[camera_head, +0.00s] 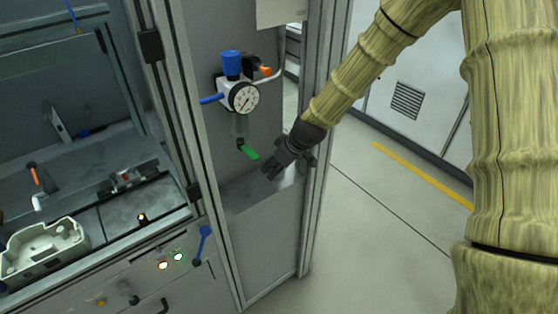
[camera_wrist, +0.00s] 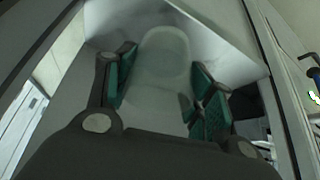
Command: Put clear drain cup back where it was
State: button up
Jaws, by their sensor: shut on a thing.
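The clear drain cup (camera_wrist: 164,62) is a pale, see-through rounded cup. In the wrist view it sits between the two green-padded fingers of my gripper (camera_wrist: 160,88), which is shut on it. I cannot make out the held cup there. The air regulator unit (camera_head: 231,92), with a blue knob, a round gauge and a see-through part beneath, is mounted on the panel above and left of my gripper.
A pale ledge (camera_head: 238,197) lies below the panel, close under my gripper. At left is a workbench with a pale tray-like housing (camera_head: 42,248) and lit buttons (camera_head: 171,261). The floor at right is open.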

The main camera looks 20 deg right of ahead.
jog(key=w, duration=0.1)
jog(key=w+d+p, duration=0.1)
jog(key=w, duration=0.1)
jog(key=w+d, duration=0.1)
jog(key=w, duration=0.1)
jog(key=shift+w+d+f, duration=0.1)
jog(key=shift+d+f, duration=0.1)
jog(key=shift+f+p, duration=0.75)
jog(key=shift+f, duration=1.05)
jog(key=shift+f, duration=0.2)
jog(key=o, duration=0.7)
jog(key=shift+s+d+r, duration=0.15)
jog(key=shift+s+r, duration=0.1)
jog(key=shift+r, duration=0.4)
jog(key=b+v, duration=0.2)
jog(key=v, duration=0.9)
